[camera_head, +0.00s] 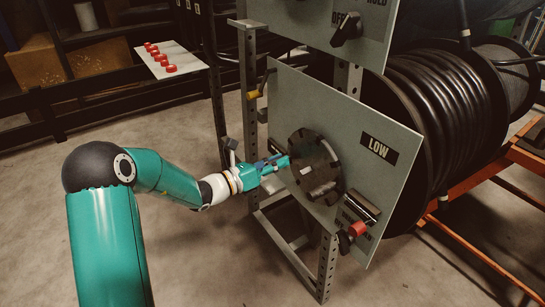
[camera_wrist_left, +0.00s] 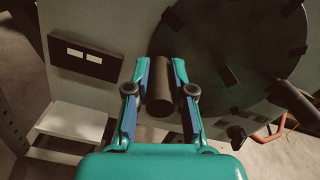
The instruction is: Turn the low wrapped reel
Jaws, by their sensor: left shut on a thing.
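The wrapped reel (camera_head: 440,112), wound with black hose, stands behind the grey panel labelled LOW (camera_head: 379,149). On the panel's front is a dark notched disc (camera_head: 318,165), which also fills the upper right of the left wrist view (camera_wrist_left: 240,45). My left gripper (camera_head: 284,163) is at the disc's left edge. In the left wrist view, its two fingers (camera_wrist_left: 160,70) lie either side of a dark round handle (camera_wrist_left: 160,95) in front of the disc, shut on it. The handle is mostly hidden in the head view. My right gripper is out of view.
A red knob (camera_head: 357,229) sticks out below the disc. A panel with a black switch (camera_head: 347,28) is above. A metal post frame (camera_head: 328,262) carries the panels. A pale board with several red pieces (camera_head: 171,60) is at upper left. Bare floor lies in front.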

